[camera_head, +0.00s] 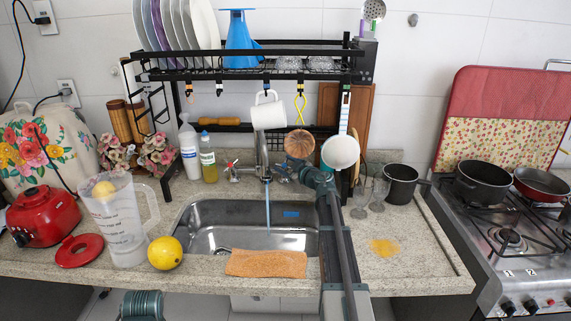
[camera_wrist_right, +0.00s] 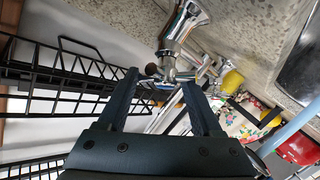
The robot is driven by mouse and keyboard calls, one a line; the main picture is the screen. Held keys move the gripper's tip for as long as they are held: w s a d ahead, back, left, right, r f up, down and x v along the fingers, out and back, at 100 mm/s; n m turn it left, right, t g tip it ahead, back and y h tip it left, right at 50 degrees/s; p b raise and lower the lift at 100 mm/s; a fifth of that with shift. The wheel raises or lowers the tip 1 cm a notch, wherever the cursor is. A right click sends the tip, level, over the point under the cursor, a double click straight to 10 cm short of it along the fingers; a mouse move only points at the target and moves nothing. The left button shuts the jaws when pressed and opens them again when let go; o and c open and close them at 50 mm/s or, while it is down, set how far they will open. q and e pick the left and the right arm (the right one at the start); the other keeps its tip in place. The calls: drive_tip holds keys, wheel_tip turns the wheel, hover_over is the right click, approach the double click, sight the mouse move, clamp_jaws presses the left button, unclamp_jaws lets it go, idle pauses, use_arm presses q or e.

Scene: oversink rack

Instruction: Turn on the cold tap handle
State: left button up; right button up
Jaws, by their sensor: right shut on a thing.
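The chrome cold tap handle (camera_head: 281,174), with a blue mark, is at the right of the faucet (camera_head: 264,158) behind the sink. My right gripper (camera_head: 288,172) reaches over the sink from the front and is shut on this handle. In the right wrist view, the handle (camera_wrist_right: 164,84) shows its blue part between the fingertips of the right gripper (camera_wrist_right: 160,79). A pale blue stream of water (camera_head: 268,208) falls from the spout into the sink (camera_head: 210,232). The hot tap handle (camera_head: 232,172), with red, is at the left.
A black over-sink rack (camera_head: 250,73) stands above the faucet, with a white mug (camera_head: 268,113) and a ladle (camera_head: 340,151) hanging from it. An orange cloth (camera_head: 266,263) lies on the sink's front edge. A lemon (camera_head: 165,253) and blender jug (camera_head: 115,225) stand left.

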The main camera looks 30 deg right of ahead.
idle(0.3)
drive_tip(key=o, duration=1.3)
drive_tip(key=shift+o, duration=0.2)
drive_tip(key=shift+s, duration=0.1)
drive_tip(key=s+d+r+p, duration=0.1)
drive_tip(key=s+r+p, duration=0.1)
drive_tip(key=s, duration=1.1)
drive_tip(key=shift+s, duration=0.15)
drive_tip(key=shift+d, duration=0.1)
